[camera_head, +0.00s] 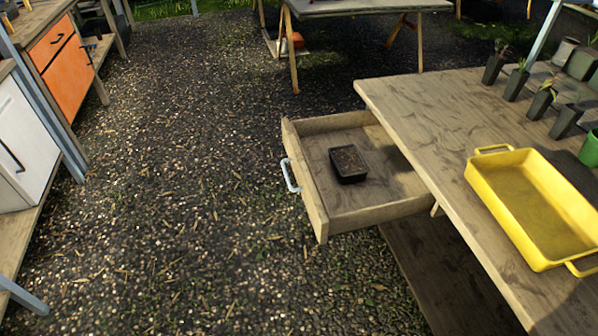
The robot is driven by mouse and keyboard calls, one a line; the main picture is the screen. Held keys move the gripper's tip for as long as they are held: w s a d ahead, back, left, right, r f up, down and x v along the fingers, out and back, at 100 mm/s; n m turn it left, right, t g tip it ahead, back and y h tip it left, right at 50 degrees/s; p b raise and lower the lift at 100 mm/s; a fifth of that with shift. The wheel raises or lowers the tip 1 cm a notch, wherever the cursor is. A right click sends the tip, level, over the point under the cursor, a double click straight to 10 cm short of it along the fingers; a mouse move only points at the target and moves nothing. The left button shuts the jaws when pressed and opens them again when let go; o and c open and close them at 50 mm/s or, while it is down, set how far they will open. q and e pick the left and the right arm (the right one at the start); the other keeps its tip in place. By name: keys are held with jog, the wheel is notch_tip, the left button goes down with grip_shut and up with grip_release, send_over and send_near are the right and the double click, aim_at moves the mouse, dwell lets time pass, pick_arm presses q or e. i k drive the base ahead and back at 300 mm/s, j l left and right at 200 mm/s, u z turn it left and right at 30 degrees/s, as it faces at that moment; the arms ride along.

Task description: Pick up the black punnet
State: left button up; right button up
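The black punnet (348,164) is a small dark box with brownish contents. It sits upright inside the open wooden drawer (379,213), near the middle of its floor. The drawer juts out to the left from under the wooden table and has a pale handle (290,176) on its front. Neither of my grippers shows in the head view.
A yellow tray (541,263) with handles lies on the wooden table (420,101). Several dark pots with seedlings (541,104) stand at its back right, and a green pot (590,149) is at the right edge. Cabinets stand at left. The gravel ground (180,200) between is clear.

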aim_at(349, 163)
jog(key=i+l+z, duration=0.15)
jog(key=i+z, duration=0.5)
jog(key=i, duration=0.15)
